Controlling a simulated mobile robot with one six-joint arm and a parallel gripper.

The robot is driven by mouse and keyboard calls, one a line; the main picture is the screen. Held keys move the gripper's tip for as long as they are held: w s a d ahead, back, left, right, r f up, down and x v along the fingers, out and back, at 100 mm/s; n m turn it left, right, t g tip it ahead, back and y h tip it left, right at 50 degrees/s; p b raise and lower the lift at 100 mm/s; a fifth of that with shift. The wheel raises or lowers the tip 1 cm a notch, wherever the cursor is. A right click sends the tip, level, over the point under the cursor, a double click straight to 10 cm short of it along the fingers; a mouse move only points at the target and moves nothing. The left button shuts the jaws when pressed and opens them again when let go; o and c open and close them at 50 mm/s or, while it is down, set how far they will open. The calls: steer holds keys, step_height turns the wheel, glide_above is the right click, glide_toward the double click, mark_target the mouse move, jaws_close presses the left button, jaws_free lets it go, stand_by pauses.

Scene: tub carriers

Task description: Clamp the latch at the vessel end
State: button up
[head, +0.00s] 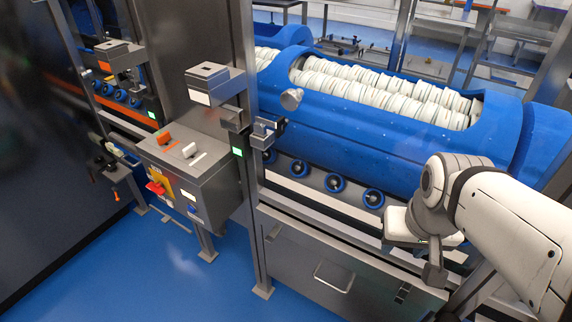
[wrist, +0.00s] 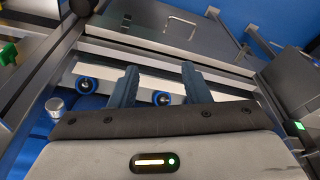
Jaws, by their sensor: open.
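The blue vessel (head: 340,118), a long trough filled with rows of white discs, lies on the roller bed in the head view. A grey round knob (head: 291,99) shows at its left end. A small metal latch-like bracket (head: 265,131) sits below it beside the steel post; I cannot tell whether it is clamped. My gripper (head: 433,275) hangs low at the right, in front of the bed, well away from the bracket. In the wrist view its two fingers (wrist: 158,80) are apart with nothing between them. A metal knob (wrist: 55,107) shows there on a blue surface.
A grey control box (head: 190,160) with switches stands left of the bed. A steel post (head: 245,150) rises between them. Blue rollers (head: 334,183) line the bed's front, also in the wrist view (wrist: 87,85). The blue floor (head: 200,280) is clear at front left.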

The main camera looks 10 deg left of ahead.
steer(key=w+a+f+m+g+b, duration=0.1)
steer(key=w+a+f, duration=0.3)
steer(key=w+a, duration=0.45)
steer(key=m+g+b, duration=0.2)
steer(key=m, duration=0.2)
glide_toward(269, 239)
step_height(269, 239, down, 6)
steer(key=shift+s+f, duration=0.15)
steer(key=shift+f, duration=0.6)
